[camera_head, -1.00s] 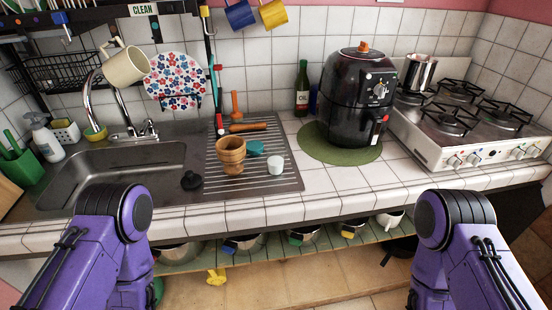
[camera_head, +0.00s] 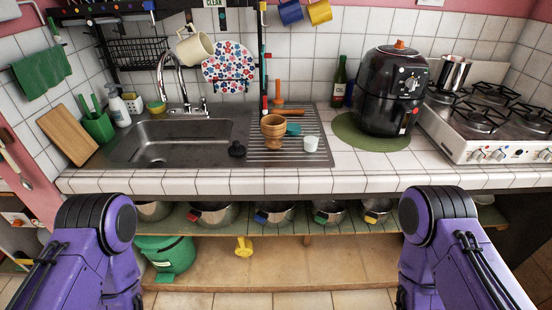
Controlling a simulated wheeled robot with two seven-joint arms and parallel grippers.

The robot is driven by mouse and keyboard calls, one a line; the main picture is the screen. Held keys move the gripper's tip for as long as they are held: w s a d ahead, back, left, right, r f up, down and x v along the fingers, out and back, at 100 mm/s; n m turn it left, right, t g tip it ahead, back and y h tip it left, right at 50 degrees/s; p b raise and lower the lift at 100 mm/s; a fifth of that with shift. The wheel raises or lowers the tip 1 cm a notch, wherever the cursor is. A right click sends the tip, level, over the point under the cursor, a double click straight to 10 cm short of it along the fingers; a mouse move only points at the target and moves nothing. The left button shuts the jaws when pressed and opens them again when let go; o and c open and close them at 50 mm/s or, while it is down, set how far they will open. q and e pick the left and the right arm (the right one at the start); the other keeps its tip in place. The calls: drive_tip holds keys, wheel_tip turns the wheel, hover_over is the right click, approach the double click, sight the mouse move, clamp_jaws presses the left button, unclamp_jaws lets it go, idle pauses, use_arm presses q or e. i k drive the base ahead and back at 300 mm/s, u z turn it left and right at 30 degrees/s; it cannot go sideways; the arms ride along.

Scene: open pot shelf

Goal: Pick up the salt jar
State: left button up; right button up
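I cannot pick out a jar marked as salt. On the ribbed drainboard (camera_head: 262,157) stand a wooden mortar-like cup (camera_head: 273,135) and a small white cup (camera_head: 311,143). A black knob-like piece (camera_head: 237,149) sits at the sink's right edge, and a teal round thing is partly hidden behind the wooden cup. My two purple arms come in at the lower left and lower right, below the counter front. Neither gripper shows.
The black air fryer (camera_head: 391,92) stands on a green mat (camera_head: 350,130), left of the gas stove (camera_head: 492,125). A green bottle (camera_head: 339,83) is behind. Under the counter, an open shelf (camera_head: 190,215) holds several metal pots. A green bin (camera_head: 165,255) stands below. Bare tiles lie before the mat.

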sight(312, 136)
drive_tip(key=u, duration=0.35)
drive_tip(key=k, duration=0.75)
drive_tip(key=z, duration=0.8)
drive_tip(key=i, duration=1.5)
drive_tip(key=u, duration=0.35)
